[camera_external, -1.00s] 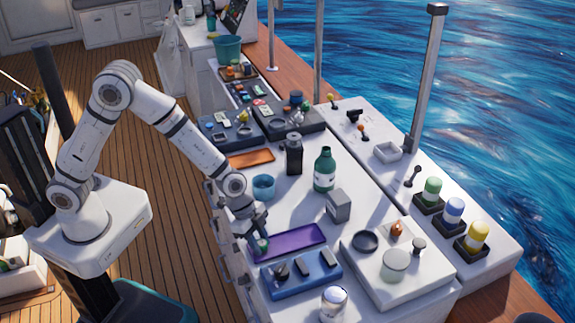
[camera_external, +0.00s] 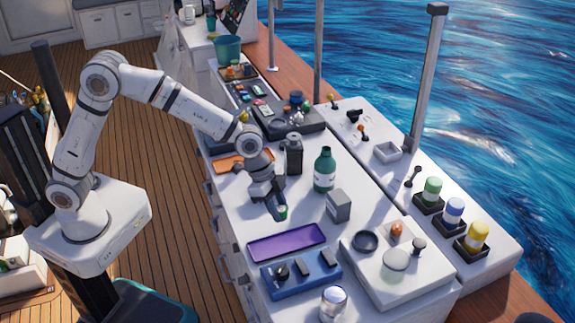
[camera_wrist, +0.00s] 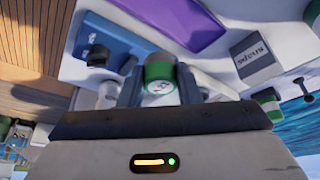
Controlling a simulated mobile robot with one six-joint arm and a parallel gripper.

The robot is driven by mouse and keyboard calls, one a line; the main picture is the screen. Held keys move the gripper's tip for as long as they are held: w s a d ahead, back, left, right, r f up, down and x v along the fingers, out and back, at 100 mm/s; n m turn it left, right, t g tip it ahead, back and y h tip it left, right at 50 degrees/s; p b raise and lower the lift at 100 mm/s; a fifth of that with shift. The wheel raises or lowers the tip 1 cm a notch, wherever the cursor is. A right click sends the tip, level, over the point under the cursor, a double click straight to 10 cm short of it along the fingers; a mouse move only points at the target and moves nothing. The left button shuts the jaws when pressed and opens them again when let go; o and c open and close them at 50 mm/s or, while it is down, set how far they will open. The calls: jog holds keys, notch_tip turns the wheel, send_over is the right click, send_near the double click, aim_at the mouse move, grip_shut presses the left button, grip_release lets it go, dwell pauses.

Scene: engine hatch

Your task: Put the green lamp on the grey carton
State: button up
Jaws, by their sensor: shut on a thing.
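My gripper (camera_external: 276,208) is shut on a small green lamp (camera_external: 282,212), held above the white counter. In the wrist view the lamp (camera_wrist: 160,80) has a green side and a pale round end, between the fingers of my gripper (camera_wrist: 158,92). The grey carton (camera_external: 338,206) stands on the counter to the right of my gripper, apart from it.
A purple tray (camera_external: 286,243) lies empty in front, beside a blue panel (camera_external: 301,273). A green bottle (camera_external: 324,170) and a dark canister (camera_external: 293,154) stand behind the carton. A white block with a dark bowl (camera_external: 365,241) lies to the right. An orange tray (camera_external: 228,163) is farther back.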

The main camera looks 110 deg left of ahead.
jog(key=w+a+r+n+p, duration=0.2)
jog(key=w+a+r, duration=0.2)
jog(key=w+a, duration=0.5)
notch_tip(320, 180, up, 2)
jog(key=n+y+p, duration=0.1)
jog(key=n+y, duration=0.1)
send_over(342, 197)
jog(key=s, duration=0.1)
jog(key=f, duration=0.3)
jog(key=f+p, duration=0.1)
jog(key=f, duration=0.2)
jog(key=f+p, duration=0.1)
jog(key=f, duration=0.2)
jog(key=shift+s+d, duration=0.2)
jog(key=shift+s, duration=0.05)
jog(key=shift+f, duration=0.3)
jog(key=shift+f, duration=0.2)
jog(key=o, duration=1)
jog(key=shift+c, duration=0.2)
